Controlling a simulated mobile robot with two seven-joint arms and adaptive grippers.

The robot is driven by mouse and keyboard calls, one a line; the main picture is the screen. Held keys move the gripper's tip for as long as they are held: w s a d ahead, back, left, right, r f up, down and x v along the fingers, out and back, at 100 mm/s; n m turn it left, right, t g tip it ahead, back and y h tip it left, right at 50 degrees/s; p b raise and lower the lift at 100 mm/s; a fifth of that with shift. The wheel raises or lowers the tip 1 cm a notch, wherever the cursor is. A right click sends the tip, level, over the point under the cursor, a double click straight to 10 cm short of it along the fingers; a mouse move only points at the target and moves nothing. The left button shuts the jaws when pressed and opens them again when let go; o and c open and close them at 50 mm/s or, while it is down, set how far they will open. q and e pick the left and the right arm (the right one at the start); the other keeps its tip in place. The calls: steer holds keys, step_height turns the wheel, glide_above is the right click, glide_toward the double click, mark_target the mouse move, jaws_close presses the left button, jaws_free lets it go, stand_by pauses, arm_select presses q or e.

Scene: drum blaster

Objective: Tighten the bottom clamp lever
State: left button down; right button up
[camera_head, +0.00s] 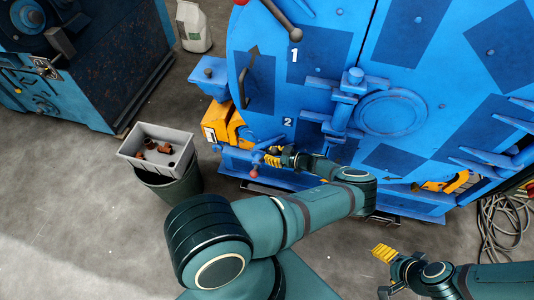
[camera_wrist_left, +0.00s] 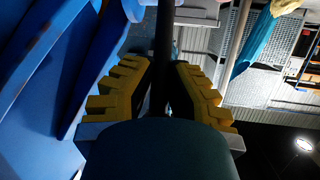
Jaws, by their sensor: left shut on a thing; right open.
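The blue machine door (camera_head: 310,60) carries white labels 1 and 2. The bottom clamp lever (camera_head: 254,173) is low by label 2, with a red ball end at the door's lower left edge. My left gripper (camera_head: 272,159) is at this lever, its yellow fingers just right of the red ball. In the left wrist view my left gripper (camera_wrist_left: 162,85) is shut around a dark bar (camera_wrist_left: 163,42), which appears to be the lever's shaft. The lever's inner end is hidden by my gripper. My right gripper (camera_head: 384,253) is open and empty, low at the right, away from the door.
An upper lever (camera_head: 283,20) with a dark ball end is by label 1. A grey bin (camera_head: 157,152) with reddish-brown pieces stands left of my left arm. Coiled hoses (camera_head: 497,225) lie on the floor at the right. Floor at the lower left is clear.

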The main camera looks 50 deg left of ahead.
arm_select(q)
steer(key=w+y, duration=0.1)
steer(key=d+f+g+y, duration=0.1)
steer(key=shift+w+d+f+y, duration=0.1)
steer(key=shift+w+d+y, duration=0.2)
steer(key=shift+w, duration=0.2)
stand_by(0.4)
steer(key=c, duration=0.9)
jaws_free()
steer(key=shift+f, duration=0.15)
steer(key=shift+d, duration=0.1)
steer(key=shift+v, duration=5.85)
